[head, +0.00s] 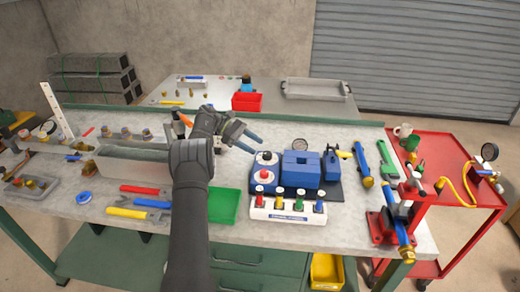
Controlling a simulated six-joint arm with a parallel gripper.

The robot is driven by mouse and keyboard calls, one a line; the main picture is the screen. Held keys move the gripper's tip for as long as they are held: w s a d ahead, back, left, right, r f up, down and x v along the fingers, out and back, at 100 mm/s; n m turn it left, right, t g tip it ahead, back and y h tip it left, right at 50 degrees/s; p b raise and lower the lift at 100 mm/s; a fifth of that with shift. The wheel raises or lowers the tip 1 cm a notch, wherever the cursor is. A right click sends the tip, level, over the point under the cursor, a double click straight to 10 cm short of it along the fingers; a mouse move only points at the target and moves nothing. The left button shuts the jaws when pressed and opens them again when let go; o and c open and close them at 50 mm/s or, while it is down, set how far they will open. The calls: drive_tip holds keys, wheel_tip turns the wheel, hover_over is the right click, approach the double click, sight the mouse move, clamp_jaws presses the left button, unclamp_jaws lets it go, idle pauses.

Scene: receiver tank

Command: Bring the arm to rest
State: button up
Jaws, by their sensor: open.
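My gripper (250,141) is in the middle of the head view, at the end of my dark arm. It hangs over the far middle of the grey workbench (345,232), with its blue-tipped fingers pointing right. The fingers are apart and nothing shows between them. The fingertips are just left of and behind a blue machine (300,168) in the picture; I cannot tell their height above the bench. My forearm comes up from the lower edge and hides part of the bench.
A green tray (223,206) lies right of my forearm. A block with coloured knobs (288,209) stands before the machine. Left are a grey bin (122,165) and wrenches (140,213). A blue-yellow tool (362,165) and a red cart (455,165) are right. A second table (300,108) stands behind.

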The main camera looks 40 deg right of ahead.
sight(267, 153)
drive_tip(key=shift+w+a+r, duration=0.2)
drive_tip(key=shift+w+a, duration=0.05)
drive_tip(key=shift+w, duration=0.1)
drive_tip(key=x, duration=0.7)
drive_tip(key=shift+s+d+f, duration=0.15)
drive_tip(key=shift+s, duration=0.1)
idle(0.5)
